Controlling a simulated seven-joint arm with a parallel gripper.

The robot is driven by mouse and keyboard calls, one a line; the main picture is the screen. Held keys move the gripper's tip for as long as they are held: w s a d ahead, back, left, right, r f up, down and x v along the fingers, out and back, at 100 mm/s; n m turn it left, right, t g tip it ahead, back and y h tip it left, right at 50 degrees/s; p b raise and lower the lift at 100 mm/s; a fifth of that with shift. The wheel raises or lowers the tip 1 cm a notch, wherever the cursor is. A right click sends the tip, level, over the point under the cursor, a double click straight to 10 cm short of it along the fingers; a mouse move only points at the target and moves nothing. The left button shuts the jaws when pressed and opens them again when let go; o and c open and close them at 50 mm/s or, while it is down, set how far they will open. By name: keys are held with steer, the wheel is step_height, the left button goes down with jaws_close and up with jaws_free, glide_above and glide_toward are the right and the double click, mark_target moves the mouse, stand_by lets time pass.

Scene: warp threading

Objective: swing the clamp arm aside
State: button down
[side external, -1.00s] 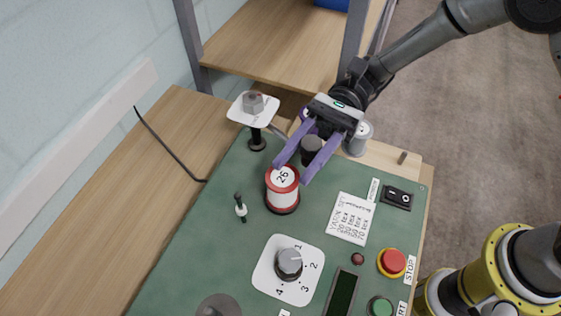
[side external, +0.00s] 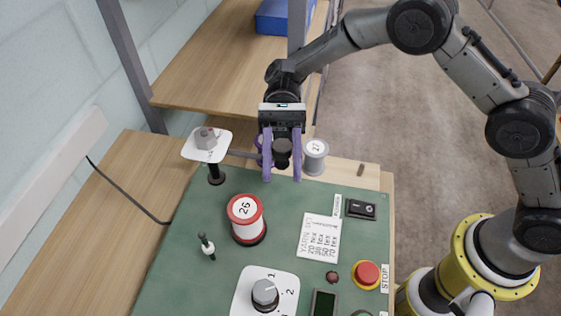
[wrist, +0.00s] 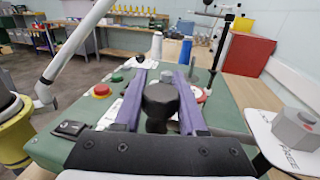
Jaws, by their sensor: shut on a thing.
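The clamp arm is a thin rod (side external: 243,154) running from a black post (side external: 216,174) to a dark round knob (side external: 282,148) at its free end. The knob also shows in the wrist view (wrist: 160,98). My gripper (side external: 282,176), with purple fingers, is shut on the knob near the back edge of the green board; in the wrist view the fingers (wrist: 163,76) stand on either side of it. The fingers partly hide the rod's end.
A red-and-white spool (side external: 247,218) marked 26 stands in front of my gripper. A grey spool (side external: 315,157) stands close to its right. A small black peg (side external: 207,245), a dial (side external: 265,293) and a red stop button (side external: 367,275) are on the board.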

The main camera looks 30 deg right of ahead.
steer(key=shift+c, duration=2.4)
jaws_free()
steer(key=shift+a, duration=0.1)
